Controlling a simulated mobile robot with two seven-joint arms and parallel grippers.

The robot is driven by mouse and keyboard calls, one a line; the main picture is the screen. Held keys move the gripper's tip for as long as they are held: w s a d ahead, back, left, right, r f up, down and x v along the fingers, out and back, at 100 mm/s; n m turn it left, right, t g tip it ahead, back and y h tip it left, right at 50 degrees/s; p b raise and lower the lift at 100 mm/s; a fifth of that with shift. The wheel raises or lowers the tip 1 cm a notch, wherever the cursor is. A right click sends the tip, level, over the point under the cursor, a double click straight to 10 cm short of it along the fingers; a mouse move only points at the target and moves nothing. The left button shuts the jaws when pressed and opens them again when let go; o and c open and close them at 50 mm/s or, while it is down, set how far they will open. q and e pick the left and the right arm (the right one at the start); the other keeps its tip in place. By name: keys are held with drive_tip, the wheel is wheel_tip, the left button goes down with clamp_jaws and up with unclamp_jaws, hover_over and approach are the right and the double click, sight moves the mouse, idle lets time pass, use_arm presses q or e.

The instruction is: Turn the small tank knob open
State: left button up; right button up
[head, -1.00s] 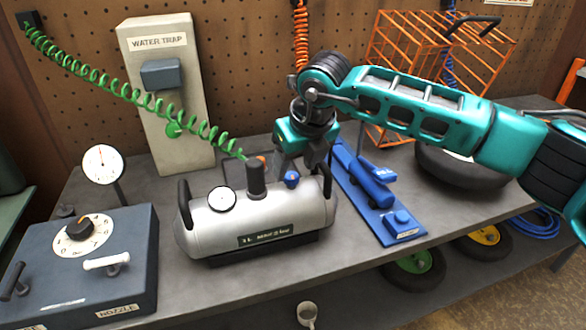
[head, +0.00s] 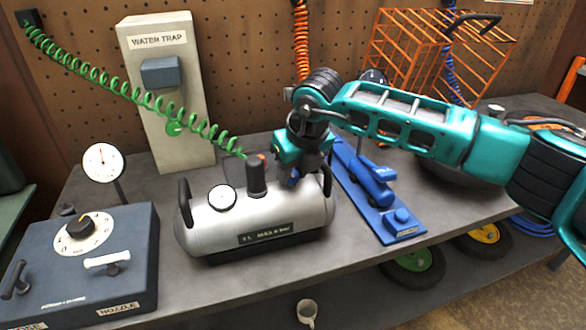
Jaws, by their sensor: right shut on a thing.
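The small silver tank (head: 270,217) lies on the grey bench, with a gauge (head: 222,198) and a dark fitting (head: 256,178) on top. The small blue tank knob (head: 293,180) is on top of the tank, right of the dark fitting, and is mostly hidden by my gripper. My right gripper (head: 294,175) points down over the tank's right part and is shut on the blue knob. My left gripper does not show.
A black handle (head: 327,186) rises close to the right of my gripper. The green coiled hose (head: 125,97) runs to the dark fitting. A blue tool base (head: 378,195) lies to the right. A control box (head: 80,260) stands at left.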

drive_tip(key=shift+c, duration=1.4)
